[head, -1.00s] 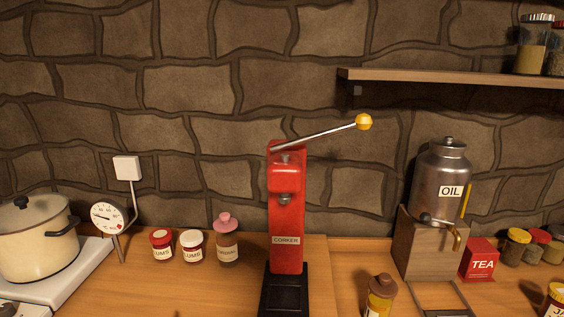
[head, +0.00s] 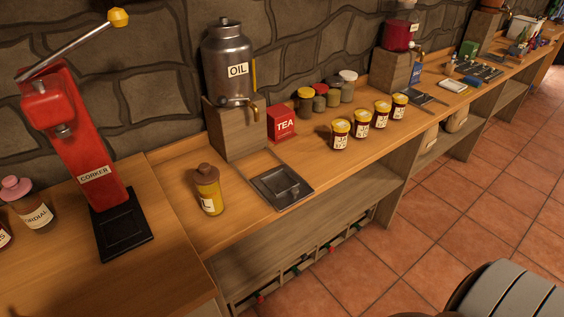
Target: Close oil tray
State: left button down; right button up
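The oil tray (head: 268,181) is a dark, shallow square tray on the wooden counter, in front of the oil dispenser. It looks drawn out from the dispenser's wooden stand (head: 236,134), with a small handle or raised piece on it. The oil dispenser (head: 229,62) is a metal canister labelled OIL, with a brass tap at its lower front. Neither of my grippers shows in the head view.
A yellow bottle (head: 208,190) with a brown cap stands left of the tray. A red TEA box (head: 282,124) and several jars (head: 340,134) stand to the right. The red corker (head: 75,135) is at left. A barrel (head: 505,292) stands at lower right.

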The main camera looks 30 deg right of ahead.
aim_at(281, 187)
jog(key=z, duration=0.95)
